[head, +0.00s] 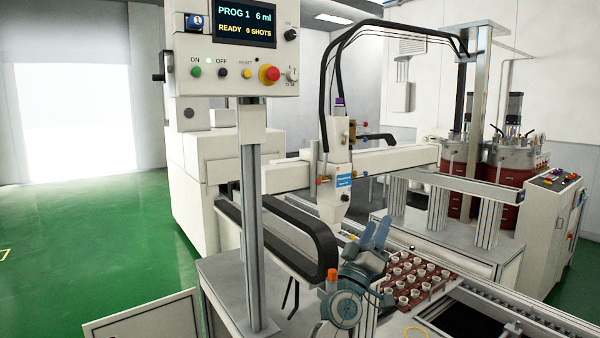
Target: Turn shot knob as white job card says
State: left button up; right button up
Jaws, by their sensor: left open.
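A black knob (292,34) sits right of the display on the white control panel (232,92). It is probably the shot knob, but its label and pointer are too small to read. The display (245,25) reads PROG 1, 6 ml, READY, 0 SHOTS. I cannot make out a white job card. My left gripper (376,231) is open and empty, its blue fingers pointing up. In the picture it is low and right of the panel, well apart from the knob, in front of the tray of cups. My right gripper is not in view.
Below the display are a green button (196,72), a yellow button (246,73), a red mushroom button (270,74) and a small switch (292,74). A grey post (252,220) carries the panel. A dispensing head (338,180) hangs near the brown tray (437,294) of white cups.

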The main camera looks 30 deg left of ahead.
pick_arm(q)
jog(key=w+a+r+n+g+y, duration=0.1)
jog(key=w+a+r+n+y, duration=0.15)
jog(key=r+n+y, duration=0.5)
jog(key=w+a+r+n+g+y, duration=0.1)
jog(key=a+r+n+y, duration=0.3)
jog(key=r+n+y, duration=0.4)
jog(key=n+g+y, duration=0.3)
jog(key=n+g, duration=1.4)
jog(key=n, duration=0.1)
send_near(294, 76)
jog(key=shift+m, duration=0.35)
jog(key=p+x, duration=0.5)
jog(key=x, duration=0.2)
jog(key=shift+w+a+r+p, duration=0.1)
jog(key=shift+a+r+p, duration=0.1)
jog(key=shift+a+p, duration=0.15)
jog(key=shift+w+a+f, duration=0.1)
jog(key=shift+w+a, duration=0.1)
jog(key=c, duration=1)
